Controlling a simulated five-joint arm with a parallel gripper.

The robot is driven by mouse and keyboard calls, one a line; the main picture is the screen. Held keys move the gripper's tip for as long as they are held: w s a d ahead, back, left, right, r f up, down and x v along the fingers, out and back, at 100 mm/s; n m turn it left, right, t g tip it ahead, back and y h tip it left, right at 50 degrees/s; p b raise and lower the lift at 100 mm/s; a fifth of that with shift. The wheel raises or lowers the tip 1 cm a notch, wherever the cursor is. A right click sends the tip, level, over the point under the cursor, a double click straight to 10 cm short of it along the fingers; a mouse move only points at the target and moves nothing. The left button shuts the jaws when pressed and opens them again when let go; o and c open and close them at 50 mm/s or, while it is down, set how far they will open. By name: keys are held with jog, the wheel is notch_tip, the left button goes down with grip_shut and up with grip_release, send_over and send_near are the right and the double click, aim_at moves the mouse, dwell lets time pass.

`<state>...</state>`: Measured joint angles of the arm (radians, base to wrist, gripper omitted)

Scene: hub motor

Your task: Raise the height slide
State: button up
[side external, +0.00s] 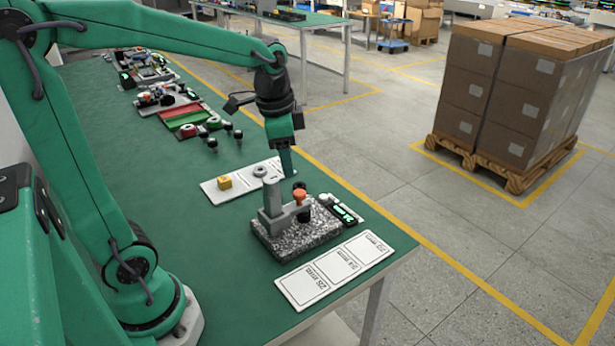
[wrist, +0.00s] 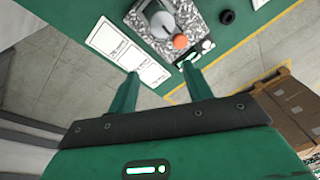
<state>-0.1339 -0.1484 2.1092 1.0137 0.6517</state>
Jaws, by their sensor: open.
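A measuring stand with a speckled granite base (side external: 296,240) sits near the front end of the green table. A grey column (side external: 272,196) rises from it. A grey slide arm (side external: 283,217) reaches sideways from the column. An orange knob (side external: 299,196) shows at the arm's end. In the wrist view the orange knob (wrist: 180,42) lies beside a round grey part (wrist: 160,22). My gripper (side external: 287,168) hangs above and behind the stand, pointing down. In the wrist view its two fingers (wrist: 160,71) are apart with nothing between them, short of the stand.
A white card (side external: 335,269) with marked boxes lies in front of the stand. A small dark device with a lit display (side external: 343,212) is at its right. Behind lies a white strip (side external: 212,190) with a yellow block (side external: 225,182) and a grey ring (side external: 260,171). Several trays of parts stand farther back.

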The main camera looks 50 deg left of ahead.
aim_at(299, 192)
jog(key=w+a+f+m, duration=0.1)
jog(key=w+a+f+m+g, duration=0.1)
jog(key=w+f, duration=0.1)
jog(key=w+a+f+m+g, duration=0.1)
jog(key=w, duration=0.1)
jog(key=shift+w+a+f, duration=0.2)
jog(key=shift+a+f, duration=0.05)
jog(key=shift+f, duration=0.15)
jog(key=shift+f, duration=3.9)
jog(key=shift+r, duration=0.1)
grip_shut()
